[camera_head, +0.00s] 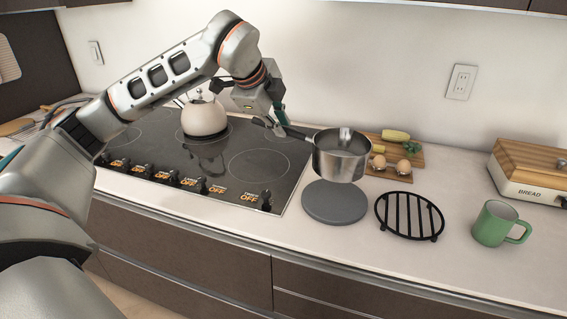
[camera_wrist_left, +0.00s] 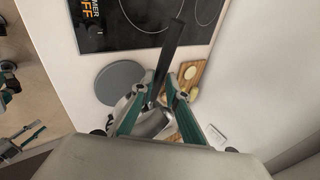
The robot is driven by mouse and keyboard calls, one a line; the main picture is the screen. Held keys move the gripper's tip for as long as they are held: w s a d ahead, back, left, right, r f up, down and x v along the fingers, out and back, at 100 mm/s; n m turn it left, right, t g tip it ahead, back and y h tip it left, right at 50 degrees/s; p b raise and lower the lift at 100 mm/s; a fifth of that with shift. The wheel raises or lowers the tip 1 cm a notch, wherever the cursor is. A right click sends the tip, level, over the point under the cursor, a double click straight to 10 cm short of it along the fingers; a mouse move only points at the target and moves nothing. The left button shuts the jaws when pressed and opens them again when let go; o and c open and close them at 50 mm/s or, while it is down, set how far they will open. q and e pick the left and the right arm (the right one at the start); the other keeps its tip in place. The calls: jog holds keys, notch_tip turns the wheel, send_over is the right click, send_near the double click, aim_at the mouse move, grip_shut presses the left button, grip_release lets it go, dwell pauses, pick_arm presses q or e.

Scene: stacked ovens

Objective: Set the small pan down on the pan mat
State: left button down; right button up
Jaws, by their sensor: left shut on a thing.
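The small pan (camera_head: 342,163) is a steel saucepan with a dark handle, held level in the air. In the head view its base shows just behind and above the pan mat (camera_head: 334,205), a flat grey round disc on the counter. A gap seems to remain between them. My left gripper (camera_head: 279,122) is shut on the pan's handle. In the left wrist view the gripper (camera_wrist_left: 160,88) closes on the handle (camera_wrist_left: 173,45), the mat (camera_wrist_left: 112,84) lies to the left, and the fingers hide much of the pan. Teal and dark parts at the left edge look like my right gripper (camera_wrist_left: 20,140).
A black round trivet (camera_head: 410,215), a green mug (camera_head: 497,224) and a bread box (camera_head: 530,172) stand to the right. A cutting board with food (camera_head: 410,150) lies behind the pan. A kettle (camera_head: 204,116) stands on the black cooktop (camera_head: 255,168).

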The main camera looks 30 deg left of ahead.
pick_arm(q)
notch_tip(320, 180, down, 10)
dwell(0.5)
jog(key=c, duration=2)
grip_release()
jog(key=shift+f, duration=0.1)
jog(key=v, duration=1.2)
